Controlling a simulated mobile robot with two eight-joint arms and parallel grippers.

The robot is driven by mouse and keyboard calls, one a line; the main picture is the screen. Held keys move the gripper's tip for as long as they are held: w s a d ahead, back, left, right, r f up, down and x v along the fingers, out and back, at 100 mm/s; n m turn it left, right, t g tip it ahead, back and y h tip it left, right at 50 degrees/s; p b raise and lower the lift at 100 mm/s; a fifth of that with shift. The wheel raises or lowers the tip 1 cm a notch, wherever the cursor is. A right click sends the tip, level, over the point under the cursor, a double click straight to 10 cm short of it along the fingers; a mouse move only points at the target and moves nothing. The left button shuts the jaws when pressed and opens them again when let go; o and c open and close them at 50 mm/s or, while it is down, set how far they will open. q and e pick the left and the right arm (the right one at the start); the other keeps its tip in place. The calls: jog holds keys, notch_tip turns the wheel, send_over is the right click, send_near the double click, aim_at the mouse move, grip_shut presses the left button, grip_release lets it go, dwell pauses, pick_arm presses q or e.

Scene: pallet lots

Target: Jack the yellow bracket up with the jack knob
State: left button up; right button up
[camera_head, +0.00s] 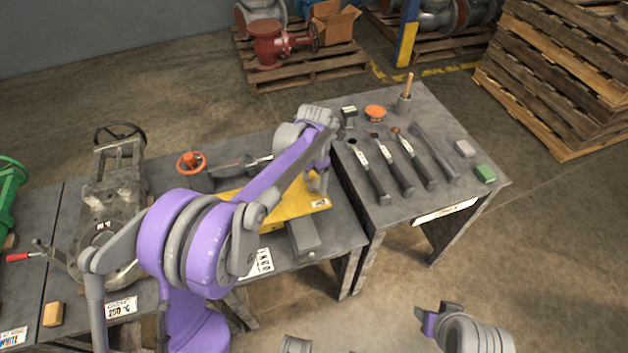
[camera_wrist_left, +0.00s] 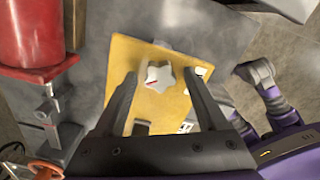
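The yellow bracket (camera_head: 292,208) is a flat yellow plate on the near workbench, partly hidden by my left arm in the head view. It also shows in the left wrist view (camera_wrist_left: 135,52). The jack knob (camera_wrist_left: 159,76) is a pale star-shaped knob with a small red mark, seen over the plate. My left gripper (camera_wrist_left: 160,90) is open, its two dark fingers apart on either side of the knob with gaps visible. In the head view the left gripper (camera_head: 316,182) is over the bracket's right part, and the knob is not clear there. Part of my right arm shows at the lower right, its fingers unclear.
An orange handwheel (camera_head: 190,162) and a grey clamp-like tool (camera_head: 240,166) lie behind the bracket. A grey block (camera_head: 302,238) stands in front. A large valve (camera_head: 112,205) stands left.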

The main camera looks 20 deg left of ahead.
pick_arm(q)
grip_shut()
dwell(0.3)
